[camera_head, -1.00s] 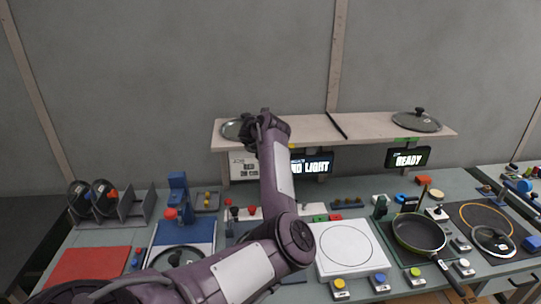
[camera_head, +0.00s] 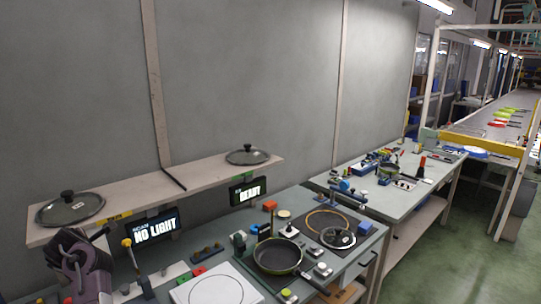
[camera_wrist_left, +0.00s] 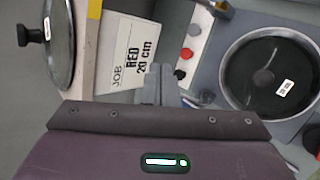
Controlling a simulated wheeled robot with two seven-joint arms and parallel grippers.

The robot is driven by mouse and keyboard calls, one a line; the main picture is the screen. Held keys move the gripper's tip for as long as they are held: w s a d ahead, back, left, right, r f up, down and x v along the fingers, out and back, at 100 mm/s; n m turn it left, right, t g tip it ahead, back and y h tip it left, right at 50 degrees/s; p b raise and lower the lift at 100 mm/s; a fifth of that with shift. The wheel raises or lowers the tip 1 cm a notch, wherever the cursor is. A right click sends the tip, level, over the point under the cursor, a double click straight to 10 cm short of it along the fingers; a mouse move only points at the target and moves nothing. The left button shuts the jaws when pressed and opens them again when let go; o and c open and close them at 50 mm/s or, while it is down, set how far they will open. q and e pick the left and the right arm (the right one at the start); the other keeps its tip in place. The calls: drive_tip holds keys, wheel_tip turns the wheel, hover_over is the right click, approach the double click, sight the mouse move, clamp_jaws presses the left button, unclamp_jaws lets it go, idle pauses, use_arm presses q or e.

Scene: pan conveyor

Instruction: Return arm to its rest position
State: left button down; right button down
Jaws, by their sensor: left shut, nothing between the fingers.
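My left gripper (camera_head: 82,243) shows at the lower left of the head view, at the end of my purple arm. It is close in front of the shelf (camera_head: 160,187) and just below the left glass lid (camera_head: 70,207) in the picture. In the left wrist view its grey fingers (camera_wrist_left: 160,84) are together with nothing between them. A card reading JOB RED 20 cm (camera_wrist_left: 128,55) and a lid with a black knob (camera_wrist_left: 60,40) are beyond them. My right gripper is not in view.
A second glass lid (camera_head: 247,156) lies on the shelf's right end. Displays read NO LIGHT (camera_head: 155,230) and READY (camera_head: 248,192). A black pan (camera_head: 278,257) and another lid (camera_head: 338,237) are on the bench. A second bench (camera_head: 440,163) and open floor (camera_head: 450,240) lie at right.

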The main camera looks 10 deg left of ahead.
use_arm(q)
drive_tip(key=s+d+f+m+h, duration=0.1)
drive_tip(key=s+d+f+m, duration=0.25)
drive_tip(key=d+m, duration=0.3)
drive_tip(key=s+d+f+m+g+h, duration=0.1)
drive_tip(key=s+d+f+m, duration=0.1)
drive_tip(key=s+d+m, duration=0.35)
drive_tip(key=s+d+f+m, duration=0.2)
drive_tip(key=d+f+m, duration=0.1)
drive_tip(key=d+m, duration=0.5)
drive_tip(key=s+d+f+m+g+h, duration=0.3)
drive_tip(key=s+d+m, duration=0.8)
drive_tip(key=s+d, duration=0.6)
wheel_tip(320, 180, down, 36)
drive_tip(key=s+r+g+b, duration=0.1)
drive_tip(key=s+g+b, duration=0.1)
drive_tip(key=b, duration=0.3)
drive_tip(key=s+a+f+b, duration=0.1)
drive_tip(key=s+f+b, duration=0.1)
drive_tip(key=s+f, duration=0.7)
drive_tip(key=s+a+f+b, duration=0.2)
drive_tip(key=s+f, duration=0.8)
drive_tip(key=f, duration=0.3)
drive_tip(key=shift+a+g, duration=0.3)
drive_tip(key=shift+g, duration=0.1)
